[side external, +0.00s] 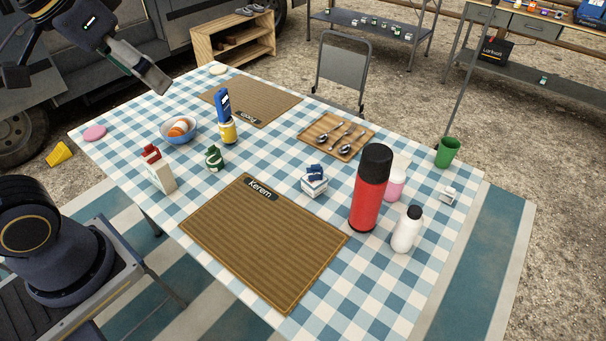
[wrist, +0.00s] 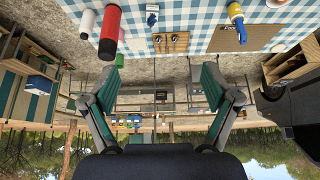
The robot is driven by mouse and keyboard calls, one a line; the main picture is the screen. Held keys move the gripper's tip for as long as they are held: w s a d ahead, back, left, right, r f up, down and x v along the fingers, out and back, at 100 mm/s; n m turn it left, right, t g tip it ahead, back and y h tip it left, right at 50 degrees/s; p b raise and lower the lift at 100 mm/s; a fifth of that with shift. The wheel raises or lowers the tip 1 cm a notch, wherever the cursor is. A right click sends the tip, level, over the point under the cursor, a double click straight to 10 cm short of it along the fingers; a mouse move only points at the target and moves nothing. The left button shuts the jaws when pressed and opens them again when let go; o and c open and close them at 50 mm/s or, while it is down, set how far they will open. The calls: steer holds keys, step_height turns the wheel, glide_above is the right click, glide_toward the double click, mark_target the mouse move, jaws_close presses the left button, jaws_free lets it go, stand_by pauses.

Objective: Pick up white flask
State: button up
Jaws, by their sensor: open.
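The white flask (side external: 406,231), a small white bottle with a black cap, stands upright near the right front edge of the table in the side view. A white bottle shape that looks like it shows at the upper left of the upside-down wrist view (wrist: 87,22). A tall red flask (side external: 370,190) with a black cap stands just left of it, and it also shows in the wrist view (wrist: 109,30). My gripper (side external: 155,82) is raised above the far left of the table, far from the white flask. Its fingers are spread and empty in the wrist view (wrist: 161,80).
A pink bottle with a white top (side external: 396,180) stands behind the red flask. A green cup (side external: 447,152), a cutlery tray (side external: 318,125) and a small blue-and-white box (side external: 314,182) are nearby. The brown placemat (side external: 260,240) is bare apart from its name label.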

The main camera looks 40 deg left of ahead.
steer(key=w+d+r+m+h, duration=0.1)
steer(key=w+d+r+m, duration=0.15)
steer(key=w+d, duration=0.55)
steer(key=m+h, duration=0.2)
steer(key=m, duration=0.2)
glide_above(409, 216)
steer(key=s+a, duration=0.4)
steer(key=s, duration=0.2)
step_height(409, 216, down, 27)
steer(key=x, duration=1.1)
steer(key=shift+s+f, duration=0.15)
steer(key=shift+f, duration=0.2)
steer(key=shift+s+x, duration=0.2)
steer(key=shift+x, duration=2.9)
steer(key=shift+d+f, duration=0.1)
steer(key=shift+c, duration=0.3)
steer(key=c, duration=1.3)
